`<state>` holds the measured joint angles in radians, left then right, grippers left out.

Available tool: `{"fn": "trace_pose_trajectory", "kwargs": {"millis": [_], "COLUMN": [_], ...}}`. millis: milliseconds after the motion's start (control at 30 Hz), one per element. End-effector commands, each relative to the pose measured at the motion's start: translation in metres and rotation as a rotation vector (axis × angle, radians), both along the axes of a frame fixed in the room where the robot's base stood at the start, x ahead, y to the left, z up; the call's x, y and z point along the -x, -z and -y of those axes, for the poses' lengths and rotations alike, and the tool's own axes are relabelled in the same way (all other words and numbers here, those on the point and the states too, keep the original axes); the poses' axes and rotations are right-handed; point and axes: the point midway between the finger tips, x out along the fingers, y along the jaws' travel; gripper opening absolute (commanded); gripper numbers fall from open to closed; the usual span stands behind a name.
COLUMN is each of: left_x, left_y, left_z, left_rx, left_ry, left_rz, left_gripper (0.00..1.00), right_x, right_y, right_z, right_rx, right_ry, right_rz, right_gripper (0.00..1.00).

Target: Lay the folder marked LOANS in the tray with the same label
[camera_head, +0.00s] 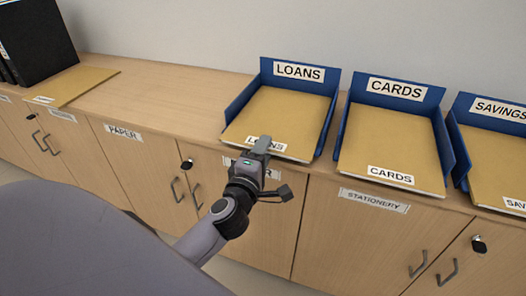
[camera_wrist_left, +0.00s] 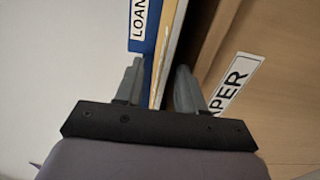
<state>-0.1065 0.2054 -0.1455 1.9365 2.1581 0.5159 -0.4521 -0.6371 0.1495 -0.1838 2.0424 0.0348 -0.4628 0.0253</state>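The LOANS folder (camera_head: 275,112) is tan and lies flat in the blue LOANS tray (camera_head: 267,74), its front edge at the tray's open front. Its own label is partly hidden by my left gripper (camera_head: 262,147). That gripper is at the folder's front edge. In the left wrist view my left gripper (camera_wrist_left: 160,85) has its fingers spread apart, with the tan folder edge (camera_wrist_left: 170,45) and blue tray (camera_wrist_left: 151,35) showing between them. I see no grip on the folder. My right gripper is not in view.
A CARDS tray (camera_head: 395,88) and a SAVINGS tray (camera_head: 495,105) stand to the right, each with a tan folder. Another folder (camera_head: 78,86) lies at the left by black binders (camera_head: 35,40). The wooden counter (camera_head: 165,95) between is clear. Cabinet doors with handles are below.

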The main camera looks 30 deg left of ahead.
Motion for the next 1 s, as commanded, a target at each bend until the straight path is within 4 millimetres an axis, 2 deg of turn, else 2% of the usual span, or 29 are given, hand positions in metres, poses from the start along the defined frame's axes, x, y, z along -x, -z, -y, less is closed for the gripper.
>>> {"fn": "trace_pose_trajectory", "kwargs": {"millis": [167,500,700,1000], "left_x": [0.005,0.047,0.065,0.069], "left_y": [0.001,0.001,0.001,0.000], "left_z": [0.001,0.012,0.017,0.019], "left_rx": [0.001,0.000,0.001,-0.001], "left_ry": [0.000,0.001,0.001,0.001], "left_rz": [-0.003,-0.003,-0.002,0.001], "left_gripper": [0.39,0.39,0.39,0.39], "right_x": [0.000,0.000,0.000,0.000], "right_y": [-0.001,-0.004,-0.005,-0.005], "right_z": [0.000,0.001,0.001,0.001], "right_rx": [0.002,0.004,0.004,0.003], "right_ry": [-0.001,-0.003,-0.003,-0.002], "right_rz": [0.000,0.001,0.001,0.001], "right_gripper": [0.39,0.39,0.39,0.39]}}
